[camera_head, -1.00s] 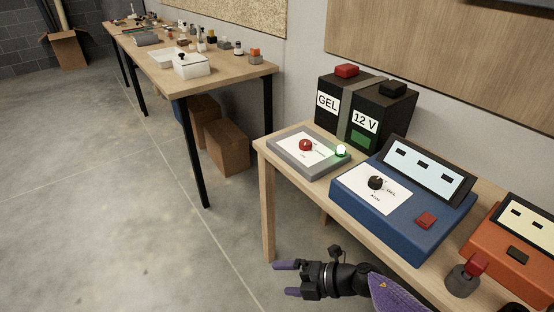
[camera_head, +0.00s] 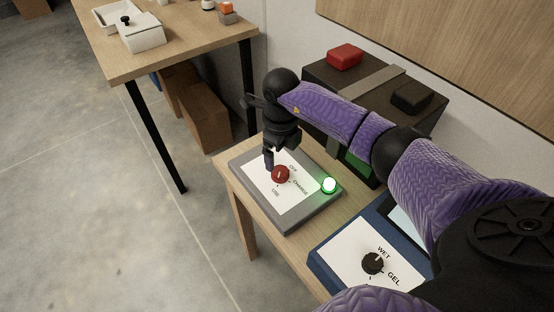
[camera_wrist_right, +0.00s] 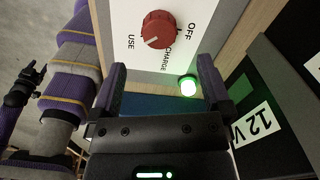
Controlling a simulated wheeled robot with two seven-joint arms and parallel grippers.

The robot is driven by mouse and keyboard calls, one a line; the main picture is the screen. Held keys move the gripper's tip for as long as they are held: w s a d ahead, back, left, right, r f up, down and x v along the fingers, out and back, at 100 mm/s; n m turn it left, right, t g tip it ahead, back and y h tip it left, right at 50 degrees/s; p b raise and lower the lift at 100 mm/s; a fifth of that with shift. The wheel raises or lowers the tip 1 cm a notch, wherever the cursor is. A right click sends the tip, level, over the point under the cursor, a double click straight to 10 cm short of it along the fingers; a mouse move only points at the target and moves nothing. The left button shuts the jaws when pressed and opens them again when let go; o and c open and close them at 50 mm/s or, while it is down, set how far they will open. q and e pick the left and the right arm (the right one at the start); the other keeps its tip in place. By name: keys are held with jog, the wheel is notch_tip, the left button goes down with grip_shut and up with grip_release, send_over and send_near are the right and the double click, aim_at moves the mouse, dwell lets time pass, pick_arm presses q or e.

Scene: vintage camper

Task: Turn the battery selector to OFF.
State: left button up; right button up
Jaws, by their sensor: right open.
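The battery selector is a grey box (camera_head: 298,222) with a white label plate and a red round knob (camera_head: 281,174). OFF, CHARGE and USE are printed around the knob. In the right wrist view the knob (camera_wrist_right: 157,30) shows a white line on its USE side. A green lamp (camera_head: 329,185) glows on the box. My right gripper (camera_head: 276,160) points down, close to the knob; one purple finger shows behind it. In the right wrist view its fingers (camera_wrist_right: 161,88) are apart and empty, with the knob beyond their tips.
A dark battery (camera_head: 323,75) with a red cap stands behind the selector, below my right forearm. A blue device (camera_head: 325,262) with a WET/GEL knob (camera_head: 373,263) sits nearer, on the right. Another table (camera_head: 180,62) stands at the left, with boxes beneath.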

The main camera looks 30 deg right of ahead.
aim_at(280, 171)
notch_tip(280, 171, down, 7)
jog(key=shift+r+b, duration=0.1)
jog(key=shift+b, duration=0.7)
jog(key=c, duration=1.3)
